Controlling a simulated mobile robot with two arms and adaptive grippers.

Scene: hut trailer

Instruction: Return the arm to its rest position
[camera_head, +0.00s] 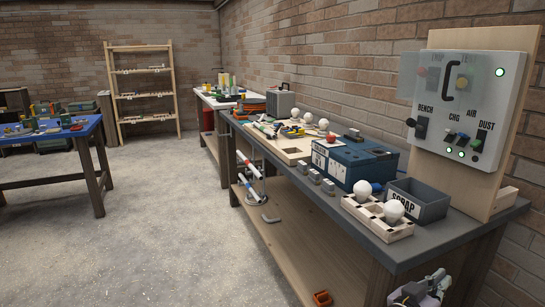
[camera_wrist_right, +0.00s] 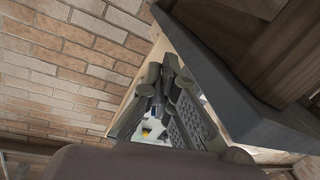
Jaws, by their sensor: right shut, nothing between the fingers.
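My right gripper (camera_head: 425,292) shows at the bottom right of the head view, low in front of the workbench and below its top. In the right wrist view its dark fingers (camera_wrist_right: 165,92) are shut with nothing between them. The wrist view is tilted, with the brick wall (camera_wrist_right: 70,60) on the left and a dark grey slab edge (camera_wrist_right: 205,80) close by on the right. My left gripper is not in view.
A control panel (camera_head: 465,110) stands behind. The concrete floor (camera_head: 170,220) is clear.

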